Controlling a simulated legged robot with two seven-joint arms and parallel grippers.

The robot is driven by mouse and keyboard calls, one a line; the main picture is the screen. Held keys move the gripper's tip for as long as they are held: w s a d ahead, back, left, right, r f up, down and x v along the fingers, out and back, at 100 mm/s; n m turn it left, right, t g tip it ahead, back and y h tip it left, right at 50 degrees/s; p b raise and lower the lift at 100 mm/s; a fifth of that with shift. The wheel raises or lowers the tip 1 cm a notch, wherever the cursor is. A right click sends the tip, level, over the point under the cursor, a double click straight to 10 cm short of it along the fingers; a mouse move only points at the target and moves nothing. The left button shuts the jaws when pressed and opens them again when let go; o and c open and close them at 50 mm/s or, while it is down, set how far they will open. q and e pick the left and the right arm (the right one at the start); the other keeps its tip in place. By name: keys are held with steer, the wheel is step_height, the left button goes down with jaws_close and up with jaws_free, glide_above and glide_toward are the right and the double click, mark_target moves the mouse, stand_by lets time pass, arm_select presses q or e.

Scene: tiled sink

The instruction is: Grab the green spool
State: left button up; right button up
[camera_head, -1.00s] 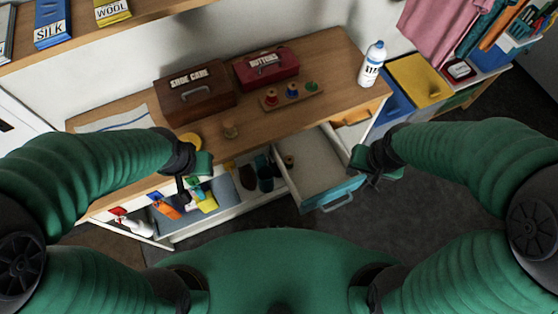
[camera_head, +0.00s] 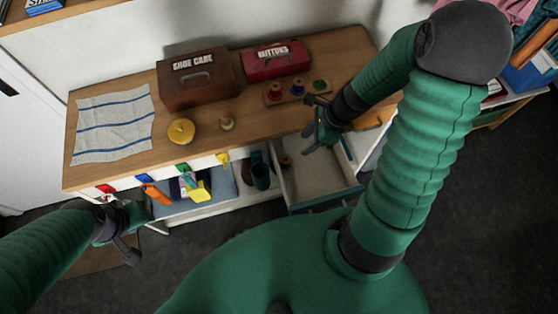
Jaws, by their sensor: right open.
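The green spool (camera_head: 319,86) stands at the right end of a small wooden spool holder (camera_head: 304,98) on the wooden counter, beside a blue spool (camera_head: 298,88) and a red spool (camera_head: 275,90). My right gripper (camera_head: 310,124) is open and empty, just in front of the holder and apart from the green spool, above the open drawer's back edge. My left gripper (camera_head: 130,236) is low at the left, in front of the cabinet and far from the spools; its jaws are too unclear to read.
A brown shoe care box (camera_head: 196,82) and a red buttons box (camera_head: 277,62) stand behind. A yellow round thing (camera_head: 181,131) and a small wooden piece (camera_head: 226,122) are on the counter left of the holder. An open drawer (camera_head: 312,180) juts out below my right gripper.

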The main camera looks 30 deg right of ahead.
steer(key=b, duration=0.2)
glide_above(288, 159)
steer(key=s+d, duration=0.1)
step_height(288, 159, down, 8)
steer(key=shift+d+f, duration=0.1)
steer(key=shift+f, duration=0.4)
steer(key=x, duration=0.5)
steer(key=shift+s+d, duration=0.15)
steer(key=shift+d, duration=0.05)
steer(key=shift+a+f, duration=0.15)
steer(key=shift+f, duration=0.05)
jaws_close()
